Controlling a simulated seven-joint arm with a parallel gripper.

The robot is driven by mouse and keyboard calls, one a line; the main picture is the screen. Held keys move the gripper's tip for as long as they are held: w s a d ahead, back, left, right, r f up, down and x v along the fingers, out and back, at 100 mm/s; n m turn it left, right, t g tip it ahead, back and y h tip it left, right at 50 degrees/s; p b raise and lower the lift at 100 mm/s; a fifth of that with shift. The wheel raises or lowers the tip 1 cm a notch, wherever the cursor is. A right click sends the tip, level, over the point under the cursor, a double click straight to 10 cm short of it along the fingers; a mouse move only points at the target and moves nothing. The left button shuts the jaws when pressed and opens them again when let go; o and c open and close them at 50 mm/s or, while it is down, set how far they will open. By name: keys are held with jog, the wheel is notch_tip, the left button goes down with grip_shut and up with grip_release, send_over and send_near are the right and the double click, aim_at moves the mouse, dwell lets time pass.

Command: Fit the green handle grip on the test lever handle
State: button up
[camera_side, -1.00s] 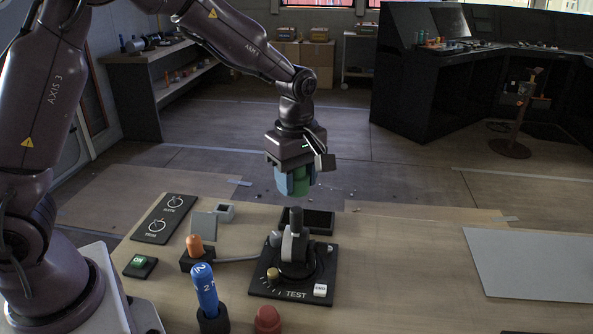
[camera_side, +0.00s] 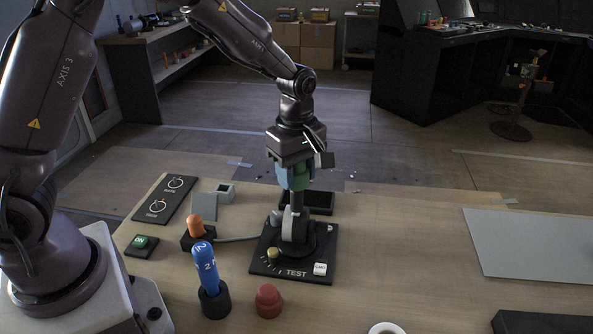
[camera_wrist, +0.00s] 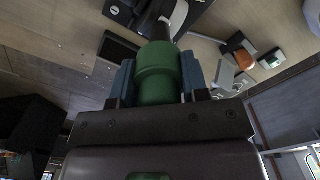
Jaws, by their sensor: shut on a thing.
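The green handle grip (camera_side: 301,178) is held upright between the blue fingers of my gripper (camera_side: 294,178), and it also shows in the wrist view (camera_wrist: 157,75). The dark test lever handle (camera_side: 297,203) stands upright on the black TEST panel (camera_side: 262,262). The grip is right above the handle, with its lower end at the handle's top. I cannot tell whether the handle tip is inside the grip. In the wrist view the lever (camera_wrist: 163,28) runs up to the grip's end.
A blue numbered handle (camera_side: 206,275) stands in a black holder at the front. An orange-topped part (camera_side: 196,226), a red knob (camera_side: 268,299) and a green ON button (camera_side: 141,243) are nearby. A dark tray (camera_side: 320,201) lies behind the lever.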

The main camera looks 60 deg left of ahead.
aim_at(297, 190)
jog(key=shift+f, duration=0.1)
dwell(0.3)
jog(key=shift+f, duration=1.25)
jog(key=shift+f, duration=0.25)
jog(key=shift+f, duration=0.5)
jog(key=o, duration=1)
notch_tip(297, 190, up, 13)
dwell(0.4)
dwell(0.8)
